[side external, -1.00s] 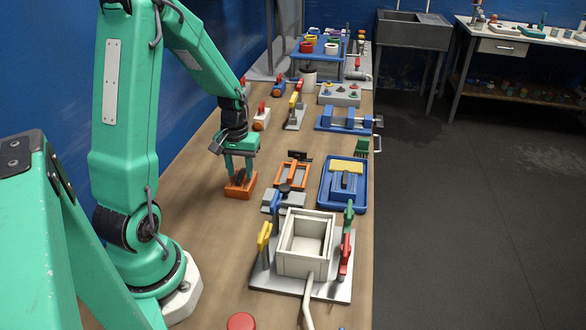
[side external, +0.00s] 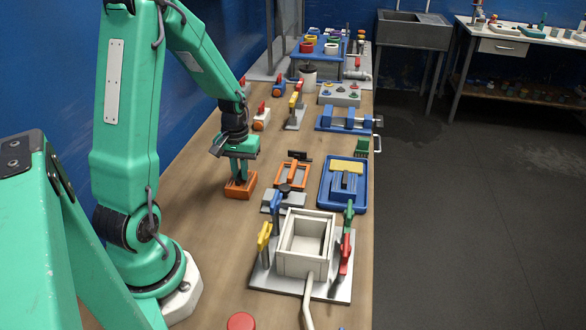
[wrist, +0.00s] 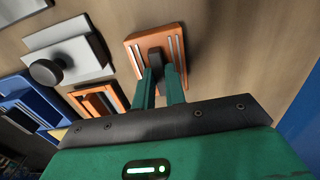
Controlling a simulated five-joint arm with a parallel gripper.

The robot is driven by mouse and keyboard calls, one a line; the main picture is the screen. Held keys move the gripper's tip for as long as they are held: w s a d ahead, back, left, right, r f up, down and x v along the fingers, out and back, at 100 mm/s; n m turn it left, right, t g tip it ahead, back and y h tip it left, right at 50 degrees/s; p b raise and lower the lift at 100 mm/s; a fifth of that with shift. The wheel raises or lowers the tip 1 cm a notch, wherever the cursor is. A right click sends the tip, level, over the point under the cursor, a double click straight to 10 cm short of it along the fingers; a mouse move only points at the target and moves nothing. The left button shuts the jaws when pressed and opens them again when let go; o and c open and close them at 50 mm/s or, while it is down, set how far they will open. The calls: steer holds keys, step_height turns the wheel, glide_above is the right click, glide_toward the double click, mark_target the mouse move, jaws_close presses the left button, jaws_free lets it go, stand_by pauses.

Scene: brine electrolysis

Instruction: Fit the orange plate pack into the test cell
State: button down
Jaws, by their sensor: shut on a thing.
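The orange plate pack (side external: 240,187) sits on the wooden bench, left of the orange frame. My gripper (side external: 239,177) reaches down from above and is shut on its dark upright handle. In the wrist view the plate pack (wrist: 146,48) shows pale slots on its top, and the green fingers of my gripper (wrist: 159,80) close on the dark grip (wrist: 155,61). The test cell (side external: 306,243) is an open white box on a metal base plate, nearer the camera and to the right. Its inside looks empty from here.
Yellow (side external: 264,241), blue, red (side external: 344,257) and green clamps stand around the cell. An orange frame (side external: 293,174), a grey block with a black knob (side external: 284,199) and a blue tray (side external: 361,190) lie between. A hose leaves the cell's front. The bench left of the cell is clear.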

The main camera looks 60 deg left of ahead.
steer(key=shift+r, duration=0.15)
step_height(320, 180, up, 10)
stand_by(0.7)
stand_by(0.5)
step_height(320, 180, up, 7)
glide_above(240, 173)
steer(key=w+d, duration=0.1)
steer(key=d, duration=2.9)
steer(key=shift+a+f, duration=0.2)
steer(key=shift+f, duration=2.35)
